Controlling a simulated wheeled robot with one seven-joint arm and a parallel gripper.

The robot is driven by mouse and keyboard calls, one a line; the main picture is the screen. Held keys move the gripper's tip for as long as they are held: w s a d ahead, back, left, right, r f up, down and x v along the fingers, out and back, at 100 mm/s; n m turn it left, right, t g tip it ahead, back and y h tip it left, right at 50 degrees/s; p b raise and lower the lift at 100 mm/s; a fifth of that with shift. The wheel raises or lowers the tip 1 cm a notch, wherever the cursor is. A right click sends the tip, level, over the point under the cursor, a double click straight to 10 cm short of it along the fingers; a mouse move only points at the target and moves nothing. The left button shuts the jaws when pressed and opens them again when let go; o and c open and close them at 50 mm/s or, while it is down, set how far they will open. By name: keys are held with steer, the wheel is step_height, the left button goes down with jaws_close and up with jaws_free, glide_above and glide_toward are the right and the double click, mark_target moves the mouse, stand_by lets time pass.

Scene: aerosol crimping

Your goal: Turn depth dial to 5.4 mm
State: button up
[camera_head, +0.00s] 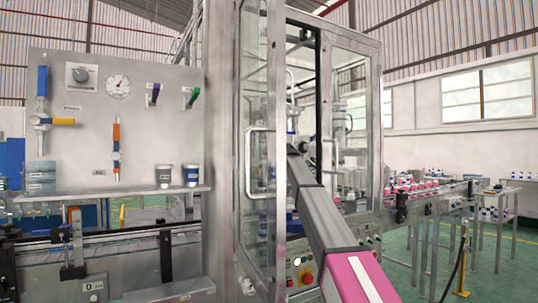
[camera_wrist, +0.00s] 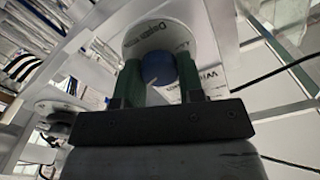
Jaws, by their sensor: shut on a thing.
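In the wrist view a blue round knob (camera_wrist: 158,68) sits in front of a white round dial plate (camera_wrist: 145,34) with dark lettering that starts with "De". The rest of the lettering and any scale marks are too blurred or hidden to read, so the dial's setting cannot be told. My gripper (camera_wrist: 160,75) has its two green fingers on either side of the knob, shut on it. In the head view my arm reaches into the glass cabinet, and the knob and my gripper's fingertips cannot be made out there.
The cabinet's open glass door (camera_head: 258,140) stands just left of my arm, and its right glass panel (camera_head: 352,120) is close on the other side. A conveyor with pink-topped cans (camera_head: 420,188) runs to the right. A grey panel (camera_head: 135,115) with gauges stands at left.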

steer(key=shift+m, duration=1.7)
steer(key=shift+f, duration=0.1)
steer(key=o, duration=0.9)
steer(key=shift+m, duration=0.3)
steer(key=shift+s+d, duration=0.1)
steer(key=shift+d, duration=0.05)
steer(key=v, duration=1)
steer(key=shift+s+d, duration=0.2)
steer(key=shift+s, duration=0.05)
